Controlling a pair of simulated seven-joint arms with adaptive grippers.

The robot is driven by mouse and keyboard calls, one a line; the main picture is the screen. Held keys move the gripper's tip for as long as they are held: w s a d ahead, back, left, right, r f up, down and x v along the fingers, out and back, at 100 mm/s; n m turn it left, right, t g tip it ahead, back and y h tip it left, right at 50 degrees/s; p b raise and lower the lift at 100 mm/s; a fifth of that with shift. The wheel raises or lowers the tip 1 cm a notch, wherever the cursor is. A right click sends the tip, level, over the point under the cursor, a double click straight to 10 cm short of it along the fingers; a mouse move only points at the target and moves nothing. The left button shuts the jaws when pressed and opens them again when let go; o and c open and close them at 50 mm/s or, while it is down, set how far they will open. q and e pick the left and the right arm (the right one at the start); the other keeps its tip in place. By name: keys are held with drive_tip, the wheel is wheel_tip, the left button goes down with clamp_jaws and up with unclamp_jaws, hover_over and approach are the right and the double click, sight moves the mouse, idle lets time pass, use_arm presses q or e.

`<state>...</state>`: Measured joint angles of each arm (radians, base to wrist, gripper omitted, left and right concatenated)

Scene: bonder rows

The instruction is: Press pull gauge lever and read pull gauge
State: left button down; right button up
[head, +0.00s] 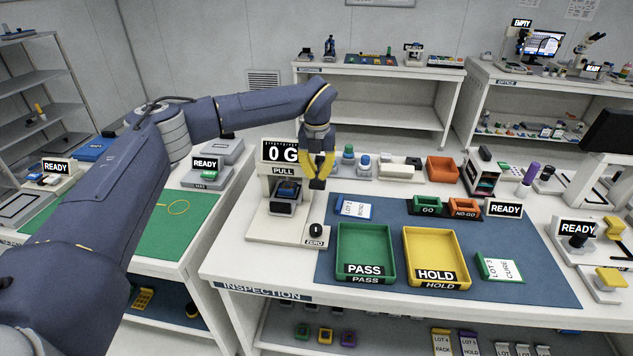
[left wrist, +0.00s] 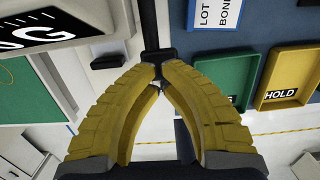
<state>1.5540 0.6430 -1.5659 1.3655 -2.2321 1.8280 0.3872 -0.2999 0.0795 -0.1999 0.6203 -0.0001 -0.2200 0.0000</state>
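The pull gauge (head: 283,168) stands at the left end of the inspection bench. Its black display reads "0 G" above a "PULL" label; part of the display also shows, tilted, in the left wrist view (left wrist: 50,27). The gauge lever, a dark rod with a black end block (head: 317,184), is at its right side. The block also shows in the left wrist view (left wrist: 158,57). My left gripper (head: 320,178) points down at the block, its yellow fingers shut with the tips together. The tips appear at or touching the block; exact contact is unclear. My right gripper is not in view.
A black ZERO knob (head: 316,231) sits at the gauge base's front. A green PASS tray (head: 341,238) and yellow HOLD tray (head: 410,245) stand to the right on the blue mat (head: 530,270). A LOT card (head: 354,207) lies behind the PASS tray.

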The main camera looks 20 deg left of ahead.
sight(317, 185)
use_arm(q)
wheel_tip(317, 185, down, 7)
drive_tip(key=shift+w, duration=0.3)
idle(2.2)
idle(0.3)
drive_tip(key=shift+s+r, duration=0.2)
drive_tip(key=shift+r, duration=2.05)
drive_tip(key=shift+s+r, duration=0.2)
drive_tip(key=shift+r, duration=2.2)
wheel_tip(317, 185, up, 12)
drive_tip(key=s, duration=0.1)
drive_tip(key=shift+d, duration=0.15)
